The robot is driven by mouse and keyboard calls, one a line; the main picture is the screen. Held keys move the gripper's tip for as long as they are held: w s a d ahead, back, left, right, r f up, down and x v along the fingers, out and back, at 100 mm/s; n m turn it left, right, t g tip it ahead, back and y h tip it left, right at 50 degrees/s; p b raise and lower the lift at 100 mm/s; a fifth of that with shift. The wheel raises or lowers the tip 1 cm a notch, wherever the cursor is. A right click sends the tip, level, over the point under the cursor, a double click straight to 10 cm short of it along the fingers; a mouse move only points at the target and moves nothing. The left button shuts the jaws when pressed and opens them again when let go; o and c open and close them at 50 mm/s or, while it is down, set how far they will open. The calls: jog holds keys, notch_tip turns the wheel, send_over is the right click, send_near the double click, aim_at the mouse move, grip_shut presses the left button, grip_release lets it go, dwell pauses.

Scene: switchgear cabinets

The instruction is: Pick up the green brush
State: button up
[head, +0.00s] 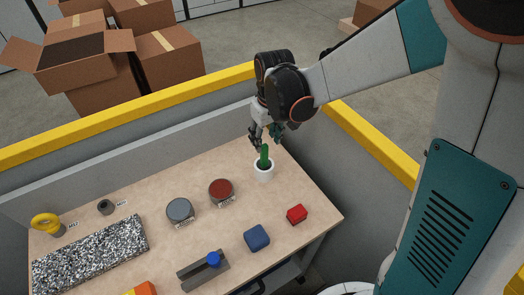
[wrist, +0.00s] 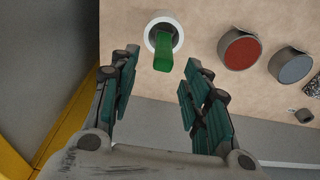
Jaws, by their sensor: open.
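The green brush (head: 265,156) stands upright in a white round cup (head: 263,172) at the back right of the table. In the wrist view the brush (wrist: 164,54) points toward the camera out of the cup's mouth (wrist: 150,38). My gripper (head: 266,140) is above the brush, with its fingers pointing down. In the wrist view my gripper (wrist: 157,82) is open and empty, and the brush lies just beyond the gap between the fingertips. Whether the fingers flank the brush's top cannot be told.
A red-topped round container (head: 221,190) and a grey one (head: 180,210) stand left of the cup. A blue block (head: 257,238) and a red block (head: 297,214) lie nearer the front. A grey wall with a yellow rail (head: 180,100) runs behind the table (head: 160,185).

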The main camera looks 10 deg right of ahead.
aim_at(263, 154)
jog(key=f+b, duration=0.1)
jog(key=f, duration=0.4)
jog(key=f+b, duration=0.1)
jog(key=f, duration=0.2)
jog(key=shift+w+a+f+b, duration=0.25)
jog(key=shift+w+a+b, duration=0.05)
jog(key=shift+r, duration=0.1)
grip_shut()
